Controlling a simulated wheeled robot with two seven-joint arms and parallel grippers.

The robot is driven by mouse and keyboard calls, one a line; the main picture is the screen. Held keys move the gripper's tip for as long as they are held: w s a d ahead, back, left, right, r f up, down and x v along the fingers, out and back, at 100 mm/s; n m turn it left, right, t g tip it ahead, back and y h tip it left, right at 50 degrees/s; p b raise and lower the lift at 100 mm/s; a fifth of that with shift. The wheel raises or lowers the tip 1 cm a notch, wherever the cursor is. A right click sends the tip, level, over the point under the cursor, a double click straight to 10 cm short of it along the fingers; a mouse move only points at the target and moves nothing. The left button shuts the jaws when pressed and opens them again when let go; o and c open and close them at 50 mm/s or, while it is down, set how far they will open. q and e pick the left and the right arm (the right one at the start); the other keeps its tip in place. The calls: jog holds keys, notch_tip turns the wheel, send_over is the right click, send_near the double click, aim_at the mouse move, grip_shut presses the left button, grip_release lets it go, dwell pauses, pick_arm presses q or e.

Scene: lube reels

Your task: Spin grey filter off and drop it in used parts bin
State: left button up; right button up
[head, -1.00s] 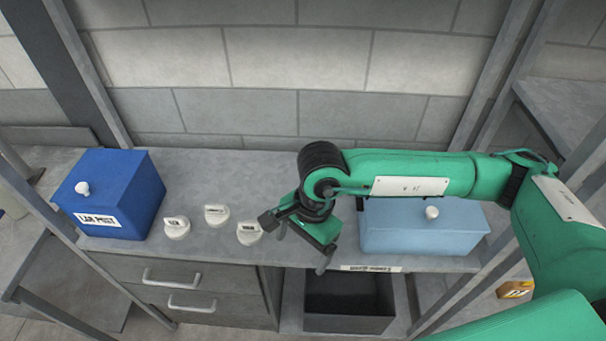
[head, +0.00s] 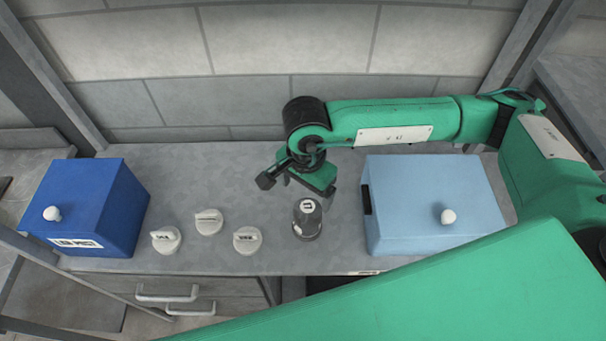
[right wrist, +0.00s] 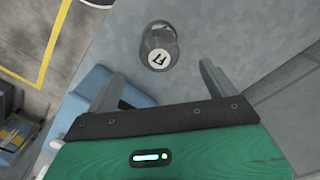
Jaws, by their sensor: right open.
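The grey filter (head: 307,219), a dark canister with a pale label on its top, stands upright on the grey bench. My right gripper (head: 307,191) is open and empty above and just behind it. In the right wrist view the filter (right wrist: 158,50) lies beyond the fingertips, between the lines of the two spread fingers, apart from both. The used parts bin is hidden behind my green arm in the head view; only a dark gap shows under the bench front. My left gripper is not in view.
Several white round caps (head: 208,222) stand left of the filter. A blue lidded box (head: 115,205) stands at the left, and a light blue lidded box (head: 425,190) close to the filter's right. A wall backs the bench (head: 240,180). Drawers (head: 190,290) are below.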

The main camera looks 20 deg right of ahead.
aim_at(306, 209)
jog(key=f, duration=0.1)
jog(key=f+p, duration=0.1)
jog(key=f, duration=0.1)
jog(key=f+p, duration=0.1)
jog(key=shift+s+f, duration=0.25)
jog(key=shift+s, duration=0.05)
notch_tip(306, 209, down, 6)
jog(key=shift+w+r+p, duration=0.1)
jog(key=shift+w+p, duration=0.05)
jog(key=shift+p, duration=0.95)
jog(key=shift+f, duration=0.95)
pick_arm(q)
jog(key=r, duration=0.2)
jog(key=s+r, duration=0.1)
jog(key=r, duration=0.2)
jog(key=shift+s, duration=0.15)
